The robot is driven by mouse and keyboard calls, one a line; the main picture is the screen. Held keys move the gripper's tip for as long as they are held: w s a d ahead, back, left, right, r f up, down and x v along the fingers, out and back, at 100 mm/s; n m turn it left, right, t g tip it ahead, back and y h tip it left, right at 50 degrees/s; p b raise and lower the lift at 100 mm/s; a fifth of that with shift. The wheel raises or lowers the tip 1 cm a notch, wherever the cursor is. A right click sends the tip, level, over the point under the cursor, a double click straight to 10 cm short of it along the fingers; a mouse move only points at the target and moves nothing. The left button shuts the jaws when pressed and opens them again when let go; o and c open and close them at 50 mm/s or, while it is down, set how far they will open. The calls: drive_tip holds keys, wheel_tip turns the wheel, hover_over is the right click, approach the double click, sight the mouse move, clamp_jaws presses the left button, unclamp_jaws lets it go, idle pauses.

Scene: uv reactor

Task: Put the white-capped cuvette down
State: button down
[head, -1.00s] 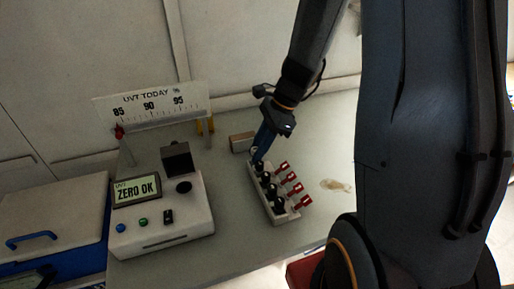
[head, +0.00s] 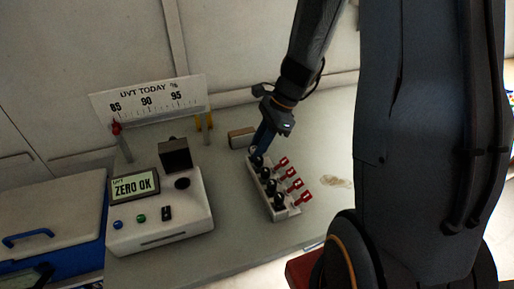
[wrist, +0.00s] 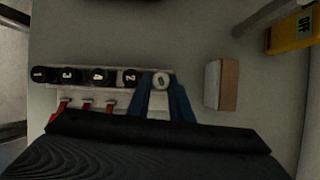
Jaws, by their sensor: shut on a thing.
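The white-capped cuvette (wrist: 161,81), its cap marked 0, is at the right end of the pale rack (wrist: 139,86) in the wrist view. My gripper (wrist: 161,88) has its blue fingers closed on either side of it. The cuvette's body is hidden, so I cannot tell whether it rests fully in its slot. In the head view my gripper (head: 259,147) points down at the far end of the rack (head: 290,213). Several black-capped cuvettes (wrist: 98,75) stand in a row beside it, caps marked 1, 3, 4 and 2.
Red tags (head: 294,184) stick out along the rack's right side. A small tan-and-white block (head: 241,137) lies just behind the rack. The meter (head: 160,215) reading ZERO OK stands to the left, with the UVT scale board (head: 150,98) behind. The bench right of the rack is mostly clear.

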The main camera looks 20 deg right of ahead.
drive_tip(key=shift+s+f, duration=0.1)
drive_tip(key=shift+f, duration=0.35)
